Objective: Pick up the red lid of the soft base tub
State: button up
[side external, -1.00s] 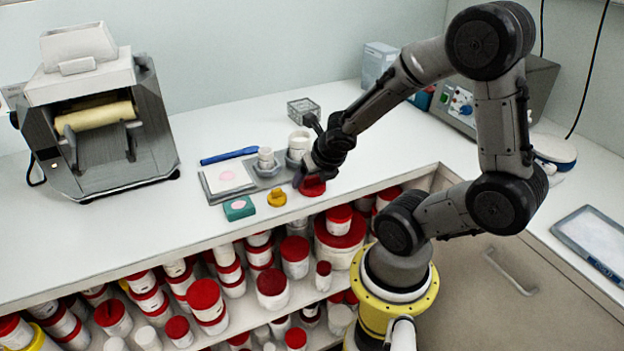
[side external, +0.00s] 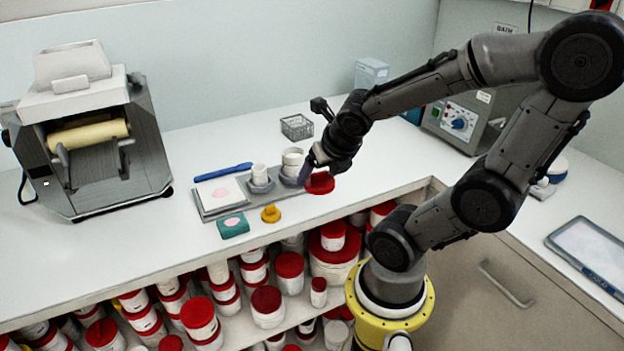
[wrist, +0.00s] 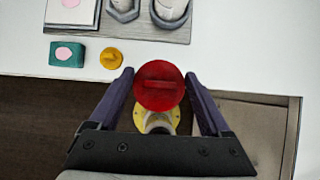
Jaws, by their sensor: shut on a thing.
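The red lid (side external: 320,183) is round, with a raised bar across its top. My gripper (side external: 312,168) is shut on it near the counter's front edge. In the wrist view the lid (wrist: 159,86) sits between my two dark purple fingers (wrist: 159,85). It appears raised off the counter. Two white open-topped tubs stand in grey holders behind it, a larger one (side external: 293,158) and a smaller one (side external: 259,174). I cannot tell by a label which is the soft base tub.
A yellow knobbed piece (side external: 271,214) and a teal block (side external: 233,225) lie left of the lid. A roller mill (side external: 90,140) stands at left. Red-lidded jars fill shelves below.

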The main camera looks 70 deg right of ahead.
aim_at(331, 188)
jog(key=s+a+r, duration=0.3)
jog(key=s+a, duration=0.2)
jog(key=s, duration=0.2)
jog(key=shift+r, duration=0.35)
jog(key=w+d+r+m+g+h, duration=0.1)
jog(key=w+d+r, duration=0.1)
jog(key=w+r, duration=0.35)
jog(key=w+d+r+m, duration=0.1)
jog(key=w+d+r, duration=0.15)
jog(key=w, duration=0.65)
jog(key=w+d+f+m+g, duration=0.1)
jog(key=w+d+f+m, duration=0.2)
jog(key=d, duration=0.4)
jog(key=shift+m+g+h, duration=0.4)
jog(key=shift+m, duration=0.1)
jog(key=shift+s+x, duration=0.25)
jog(key=shift+x, duration=1.5)
jog(key=shift+s+x, duration=0.25)
jog(key=shift+x, duration=1.45)
jog(key=shift+s+x, duration=0.25)
jog(key=shift+x, duration=1.5)
